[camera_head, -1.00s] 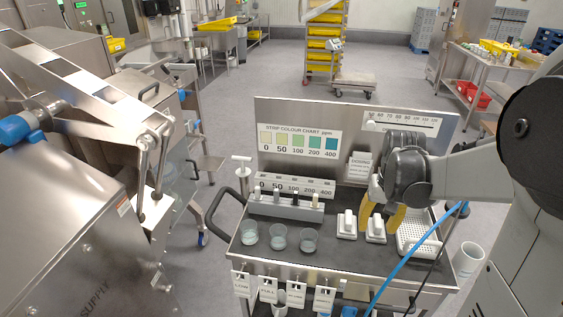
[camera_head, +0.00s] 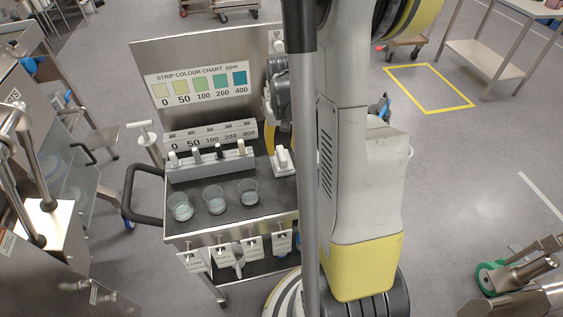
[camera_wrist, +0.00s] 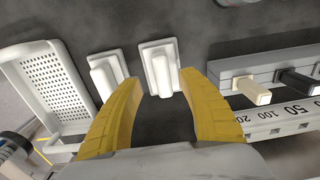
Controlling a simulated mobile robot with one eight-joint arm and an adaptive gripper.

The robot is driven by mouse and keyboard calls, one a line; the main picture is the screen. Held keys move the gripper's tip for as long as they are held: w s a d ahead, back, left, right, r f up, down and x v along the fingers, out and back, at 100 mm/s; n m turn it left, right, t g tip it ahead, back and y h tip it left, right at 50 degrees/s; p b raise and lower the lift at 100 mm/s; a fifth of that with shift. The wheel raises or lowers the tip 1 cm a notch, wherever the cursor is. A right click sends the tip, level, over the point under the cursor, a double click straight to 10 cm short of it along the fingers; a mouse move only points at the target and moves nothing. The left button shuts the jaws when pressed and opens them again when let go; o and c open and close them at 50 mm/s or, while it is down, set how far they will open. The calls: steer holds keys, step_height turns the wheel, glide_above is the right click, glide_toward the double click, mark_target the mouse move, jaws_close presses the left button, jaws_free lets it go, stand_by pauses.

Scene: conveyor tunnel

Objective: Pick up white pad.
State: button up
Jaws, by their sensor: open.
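Two white pads with raised grips show side by side in the wrist view: a left one (camera_wrist: 106,74) and a right one (camera_wrist: 160,66). My gripper (camera_wrist: 159,80) is open, with its two yellow fingers spread on either side of the right pad's grip. Whether they touch it cannot be told. In the head view one white pad (camera_head: 283,161) shows on the dark cart top beside my arm. A yellow finger of my gripper (camera_head: 270,138) shows just behind it. The other pad is hidden there.
A perforated white tray (camera_wrist: 50,85) lies left of the pads in the wrist view. A grey block with upright sticks (camera_head: 210,165) and several cups (camera_head: 215,199) stand on the cart (camera_head: 235,232). A colour chart (camera_head: 200,85) stands behind. Floor is open on the right.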

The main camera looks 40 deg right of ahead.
mark_target(282, 152)
step_height(282, 152, down, 4)
steer(key=shift+w+a+r+b, duration=0.1)
steer(key=shift+w+a+b, duration=0.05)
steer(key=shift+b, duration=0.6)
jaws_close()
steer(key=shift+r+p, duration=0.35)
steer(key=shift+r, duration=0.15)
steer(key=r, duration=0.1)
steer(key=r+p, duration=0.2)
steer(key=r, duration=0.1)
steer(key=shift+s+d, duration=0.25)
steer(key=s+d+r+p, duration=0.3)
steer(key=s+d+r, duration=0.3)
steer(key=s+d, duration=0.1)
steer(key=shift+s+d, duration=0.15)
steer(key=shift+d, duration=0.45)
